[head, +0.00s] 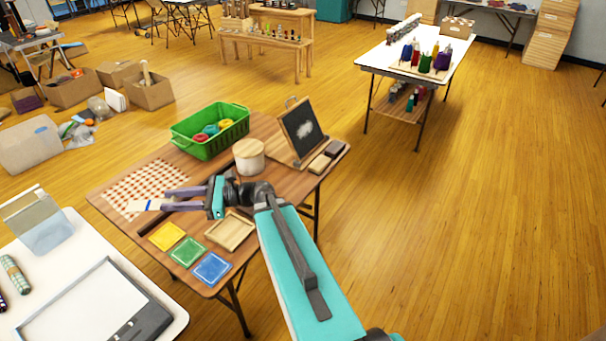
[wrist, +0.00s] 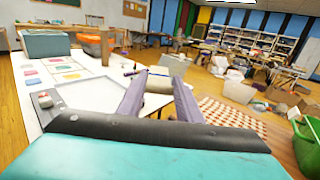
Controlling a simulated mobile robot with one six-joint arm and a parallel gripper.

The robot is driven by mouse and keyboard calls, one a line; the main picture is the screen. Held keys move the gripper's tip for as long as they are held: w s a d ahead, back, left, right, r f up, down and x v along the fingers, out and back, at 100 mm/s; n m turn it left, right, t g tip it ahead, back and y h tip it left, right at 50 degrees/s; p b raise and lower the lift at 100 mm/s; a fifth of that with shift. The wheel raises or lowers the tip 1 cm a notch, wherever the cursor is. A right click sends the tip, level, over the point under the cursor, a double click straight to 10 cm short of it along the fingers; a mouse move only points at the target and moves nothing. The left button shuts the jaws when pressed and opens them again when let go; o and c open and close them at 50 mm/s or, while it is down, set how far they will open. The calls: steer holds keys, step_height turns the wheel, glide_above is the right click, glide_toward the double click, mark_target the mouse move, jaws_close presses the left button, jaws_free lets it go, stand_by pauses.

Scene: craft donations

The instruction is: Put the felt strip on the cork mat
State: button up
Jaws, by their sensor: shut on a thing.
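My gripper (head: 163,200) reaches left over the brown table, above the red-and-white checked cloth's front edge. Its fingers (wrist: 162,78) are apart, with a pale piece between their tips, which I take to be the felt strip (head: 146,205); it looks white with a little blue in the head view. It shows cream in the wrist view (wrist: 158,83), and its far end is hard to make out. I cannot pick out a cork mat for certain. A tan, rimmed square (head: 230,231) lies on the table, right of my gripper and nearer the front.
On the brown table are the checked cloth (head: 135,185), a green basket (head: 198,146), a round tan canister (head: 249,160), a small chalkboard (head: 301,128), a dark strip (head: 155,222) and yellow, green (head: 187,251) and blue squares. A white table (head: 75,262) stands at front left.

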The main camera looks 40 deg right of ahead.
steer(key=s+d+f+m+t+h+b, duration=0.1)
steer(key=d+f+m+t+h+b, duration=0.15)
steer(key=d, duration=1.25)
steer(key=s+d+f+m+t+h+b, duration=0.1)
steer(key=d+m+t+h+b, duration=0.15)
steer(key=d, duration=1.35)
steer(key=s+d+m+h+b, duration=0.1)
steer(key=s+d+b, duration=0.1)
steer(key=s+d, duration=0.3)
steer(key=s+d+f+m+t+h+b, duration=0.1)
steer(key=s+d, duration=0.4)
steer(key=d, duration=0.7)
steer(key=s+d+f+m+h+b, duration=0.1)
steer(key=s+d+h+b, duration=0.1)
steer(key=s+d, duration=0.4)
steer(key=d+h, duration=0.1)
steer(key=d, duration=0.2)
steer(key=shift+d+f+t+b, duration=0.15)
steer(key=shift+d+t+b, duration=0.1)
steer(key=shift+t+b, duration=0.15)
steer(key=shift+w, duration=0.1)
steer(key=f+p+x, duration=0.1)
steer(key=p+x, duration=0.2)
steer(key=x, duration=1.2)
steer(key=shift+w+d+f+p, duration=0.25)
steer(key=shift+w+p, duration=0.05)
steer(key=shift+w, duration=0.2)
